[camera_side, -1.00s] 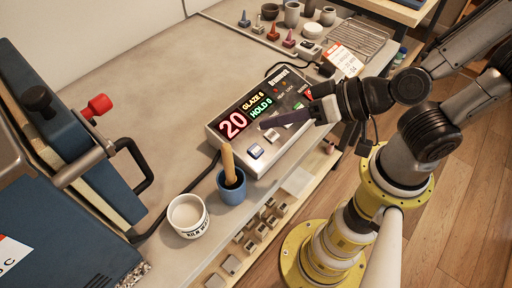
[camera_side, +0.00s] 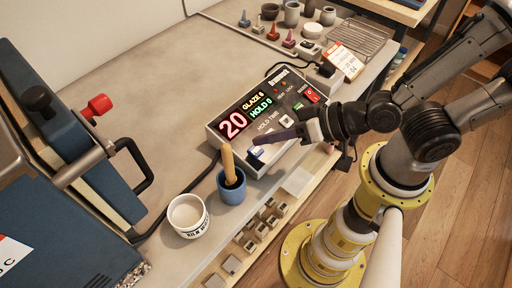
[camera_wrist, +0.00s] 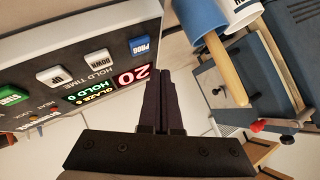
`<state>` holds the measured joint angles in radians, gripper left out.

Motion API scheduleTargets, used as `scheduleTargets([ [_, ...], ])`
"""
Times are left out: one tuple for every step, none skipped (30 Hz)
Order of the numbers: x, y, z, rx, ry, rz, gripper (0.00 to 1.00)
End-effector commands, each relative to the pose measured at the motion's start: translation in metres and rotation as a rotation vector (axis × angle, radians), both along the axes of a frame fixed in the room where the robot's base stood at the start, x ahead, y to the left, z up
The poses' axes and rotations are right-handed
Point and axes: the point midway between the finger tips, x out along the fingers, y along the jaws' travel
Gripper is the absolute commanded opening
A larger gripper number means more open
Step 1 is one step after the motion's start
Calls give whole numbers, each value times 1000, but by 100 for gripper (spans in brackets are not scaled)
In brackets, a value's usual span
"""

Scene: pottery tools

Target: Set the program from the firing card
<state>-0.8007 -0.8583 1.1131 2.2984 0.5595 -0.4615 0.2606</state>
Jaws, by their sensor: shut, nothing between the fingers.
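The controller box (camera_side: 233,146) has a lit display (camera_side: 234,124) reading 20, GLAZE 6 and HOLD 0. Its buttons run in a row: blue PROG (camera_wrist: 140,46), white DOWN (camera_wrist: 99,59), white UP (camera_wrist: 55,76) and green (camera_wrist: 12,95). My gripper (camera_side: 256,142) is shut and empty, its tips over the PROG and DOWN end of the panel. The blue button shows just below the tips in the side view (camera_side: 256,153); contact cannot be told. The fingers partly cover DOWN there.
A blue cup (camera_side: 231,192) with a wooden handle and a white cup (camera_side: 188,217) stand in front of the box. A kiln with a red knob (camera_side: 98,105) is at left. Small cones, pots and a wire rack (camera_side: 358,42) are at the back. The table's middle is clear.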

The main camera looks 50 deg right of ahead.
Motion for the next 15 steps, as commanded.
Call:
scheduleTargets([
  [2, 0, -5, -2, -1, -1, 0],
  [2, 0, -8, -1, 0, -2, 0],
  [3, 0, -11, -1, -1, -2, 0],
  [4, 0, -13, -1, -2, -1, 0],
  [4, 0, -14, -1, -1, -1, 0],
  [4, 0, -16, 0, 0, -2, 0],
  [4, 0, -18, -1, 0, -1, 0],
  [5, 0, -19, -1, 0, 0, 0],
  [5, 0, -20, 0, 0, 0, 0],
  [5, 0, -20, 1, 0, -1, 0],
  [5, 0, -20, 1, 0, 0, 0],
  [5, 0, -21, 1, 0, 0, 0],
  [5, 0, -21, 1, 0, 0, 0],
  [5, 0, -21, 1, 0, 0, 0],
  [5, 0, -21, 1, 0, 0, 0],
])
